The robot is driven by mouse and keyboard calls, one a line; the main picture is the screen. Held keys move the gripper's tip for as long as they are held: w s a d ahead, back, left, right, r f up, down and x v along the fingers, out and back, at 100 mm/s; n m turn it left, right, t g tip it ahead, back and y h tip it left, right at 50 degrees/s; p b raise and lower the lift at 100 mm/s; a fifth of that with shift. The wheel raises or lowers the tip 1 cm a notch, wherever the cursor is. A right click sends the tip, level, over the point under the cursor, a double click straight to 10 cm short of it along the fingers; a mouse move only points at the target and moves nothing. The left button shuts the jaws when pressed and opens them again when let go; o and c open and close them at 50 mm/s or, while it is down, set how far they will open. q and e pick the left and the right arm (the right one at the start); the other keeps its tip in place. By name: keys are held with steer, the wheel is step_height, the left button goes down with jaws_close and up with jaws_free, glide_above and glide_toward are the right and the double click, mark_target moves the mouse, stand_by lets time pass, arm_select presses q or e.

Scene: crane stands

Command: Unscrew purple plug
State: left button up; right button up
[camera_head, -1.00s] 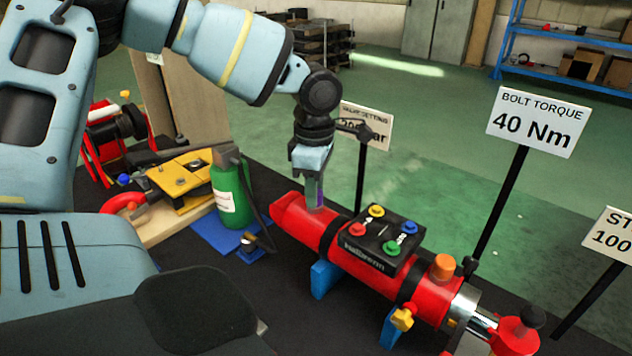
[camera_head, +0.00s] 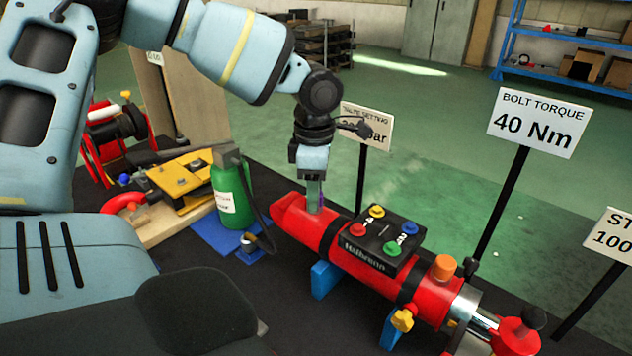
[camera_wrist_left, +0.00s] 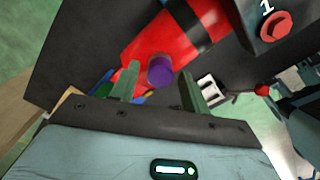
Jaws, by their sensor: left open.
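The purple plug (camera_wrist_left: 160,69) shows in the left wrist view as a short round cap at the end of the red cylinder (camera_wrist_left: 150,35). In the head view it is a small purple patch, mostly hidden by the gripper. The red cylinder (camera_head: 370,275) lies on blue supports. My left gripper (camera_head: 314,203) points down over the cylinder's far left end. In the wrist view the open fingers of my left gripper (camera_wrist_left: 161,85) stand on either side of the plug, with a visible gap to each. My right gripper is not in view.
A black box with coloured buttons (camera_head: 382,238) sits on the cylinder. A green bottle (camera_head: 231,190) stands left of it. An orange cap (camera_head: 443,267) and a yellow knob (camera_head: 402,320) are at the cylinder's right part. Signs on posts, such as the bolt torque sign (camera_head: 540,122), stand behind.

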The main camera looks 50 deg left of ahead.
arm_select(q)
steer(key=m, duration=0.3)
steer(key=shift+m, duration=1.1)
steer(key=shift+m, duration=1)
steer(key=m, duration=0.3)
